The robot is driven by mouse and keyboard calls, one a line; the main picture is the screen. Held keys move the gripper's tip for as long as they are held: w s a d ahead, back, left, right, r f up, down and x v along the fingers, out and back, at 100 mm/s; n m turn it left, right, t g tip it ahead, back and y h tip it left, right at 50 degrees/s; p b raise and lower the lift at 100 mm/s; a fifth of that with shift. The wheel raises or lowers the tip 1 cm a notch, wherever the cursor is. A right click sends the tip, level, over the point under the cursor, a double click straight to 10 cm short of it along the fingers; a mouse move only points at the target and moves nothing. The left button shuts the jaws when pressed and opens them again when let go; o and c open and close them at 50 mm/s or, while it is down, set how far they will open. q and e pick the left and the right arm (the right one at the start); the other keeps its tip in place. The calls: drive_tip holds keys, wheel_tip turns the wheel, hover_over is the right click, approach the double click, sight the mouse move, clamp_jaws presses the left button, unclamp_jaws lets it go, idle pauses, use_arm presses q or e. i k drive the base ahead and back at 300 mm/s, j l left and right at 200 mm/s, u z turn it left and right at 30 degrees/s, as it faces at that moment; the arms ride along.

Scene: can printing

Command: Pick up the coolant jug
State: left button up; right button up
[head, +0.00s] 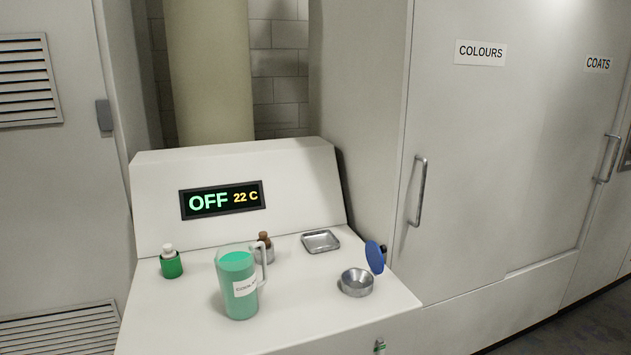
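The coolant jug (238,285) is a clear jug of green liquid with a white label and a handle on its right side. It stands upright on the white console top (185,316), towards its front. Nothing holds it. Neither of my grippers shows in the head view.
A green bottle with a white cap (171,263) stands left of the jug. A brown-topped metal container (264,247) is partly hidden behind the handle. A metal tray (321,241), a metal bowl (357,283) and a blue disc (375,257) are to the right. The display (222,200) reads OFF, 22 C.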

sight(235, 262)
drive_tip(key=l+u, duration=0.1)
drive_tip(key=u, duration=0.15)
drive_tip(key=l+u, duration=0.15)
drive_tip(key=u, duration=0.15)
drive_tip(key=l+u, duration=0.15)
drive_tip(key=l, duration=0.4)
drive_tip(key=l+u, duration=0.15)
drive_tip(key=l, duration=0.35)
drive_tip(key=k+l+u, duration=0.15)
drive_tip(key=l, duration=0.4)
drive_tip(key=l+u, duration=0.15)
drive_tip(key=l, duration=0.35)
drive_tip(key=k+l, duration=0.1)
drive_tip(key=l, duration=0.35)
drive_tip(key=k+l, duration=0.1)
drive_tip(key=l, duration=0.35)
